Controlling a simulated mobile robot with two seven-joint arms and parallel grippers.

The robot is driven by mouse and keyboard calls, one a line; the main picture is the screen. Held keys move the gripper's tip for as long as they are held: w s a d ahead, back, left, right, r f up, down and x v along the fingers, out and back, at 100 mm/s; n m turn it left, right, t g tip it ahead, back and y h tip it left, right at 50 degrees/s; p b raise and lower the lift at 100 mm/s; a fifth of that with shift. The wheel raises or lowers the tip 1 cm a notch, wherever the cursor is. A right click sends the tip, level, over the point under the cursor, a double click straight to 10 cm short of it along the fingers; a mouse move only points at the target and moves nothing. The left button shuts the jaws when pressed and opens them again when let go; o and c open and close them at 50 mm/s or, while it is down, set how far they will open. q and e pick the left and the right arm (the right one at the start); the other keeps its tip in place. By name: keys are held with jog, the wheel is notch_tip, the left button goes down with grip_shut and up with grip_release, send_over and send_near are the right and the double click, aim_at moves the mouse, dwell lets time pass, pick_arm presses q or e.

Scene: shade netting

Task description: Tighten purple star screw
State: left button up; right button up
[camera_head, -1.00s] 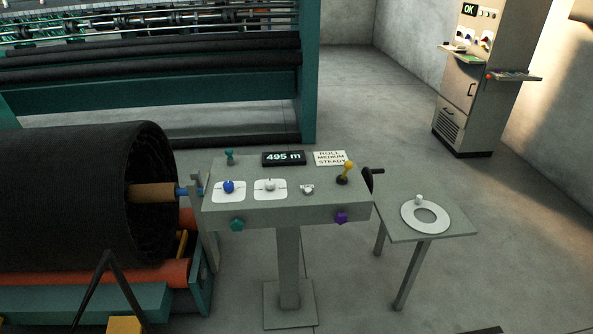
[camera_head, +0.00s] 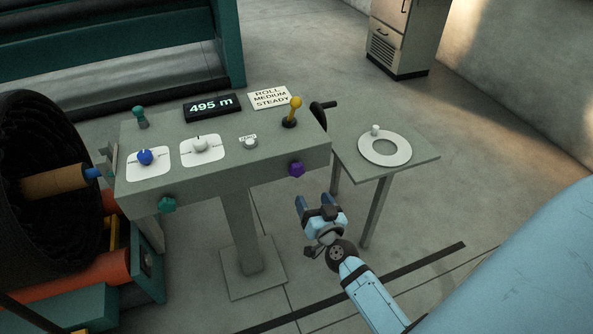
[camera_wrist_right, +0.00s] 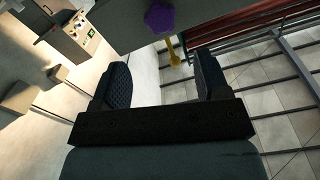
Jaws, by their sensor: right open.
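The purple star screw (camera_head: 296,169) is on the front face of the grey console (camera_head: 225,172), near its right end. It also shows at the top of the right wrist view (camera_wrist_right: 160,18), beyond the fingertips. My right gripper (camera_head: 314,203) is open and empty, below and slightly right of the screw, apart from it. Its two dark finger pads (camera_wrist_right: 160,82) stand wide apart in the wrist view with nothing between them. My left gripper is not in view.
The console carries a teal star screw (camera_head: 167,205), a blue knob (camera_head: 145,157), a white knob (camera_head: 199,144), a yellow lever (camera_head: 294,108) and a "495 m" display (camera_head: 212,106). A side table (camera_head: 424,157) with a white ring (camera_head: 364,150) stands right. A black net roll (camera_head: 40,140) is left.

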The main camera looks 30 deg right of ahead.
aim_at(298, 173)
jog(key=x, duration=1.1)
jog(key=shift+w, duration=0.15)
jog(key=shift+a, duration=0.1)
jog(key=c, duration=0.9)
jog(key=shift+c, duration=0.2)
